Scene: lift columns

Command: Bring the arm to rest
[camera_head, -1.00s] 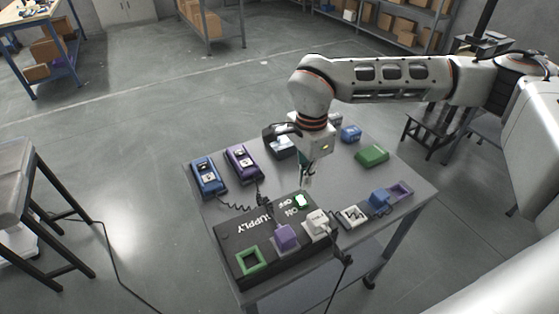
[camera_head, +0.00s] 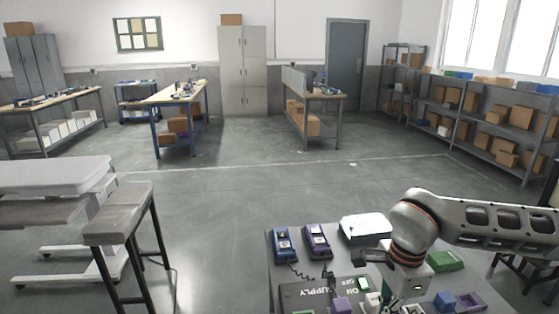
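My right arm (camera_head: 480,222) comes in from the right, and its wrist (camera_head: 412,268) hangs down over the grey table (camera_head: 279,262). The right gripper's fingers are too small and too near the bottom of the view to tell whether they are open or shut. My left gripper is not in view. A black supply box (camera_head: 320,293) lies below and left of the wrist, with a lit green switch (camera_head: 363,284) marked ON and OFF.
A blue device (camera_head: 285,245), a purple device (camera_head: 317,240) and a white-topped object (camera_head: 364,228) stand on the table's back part. A green block (camera_head: 446,261) is right of the wrist. A stool (camera_head: 125,213) stands left. Open floor lies between.

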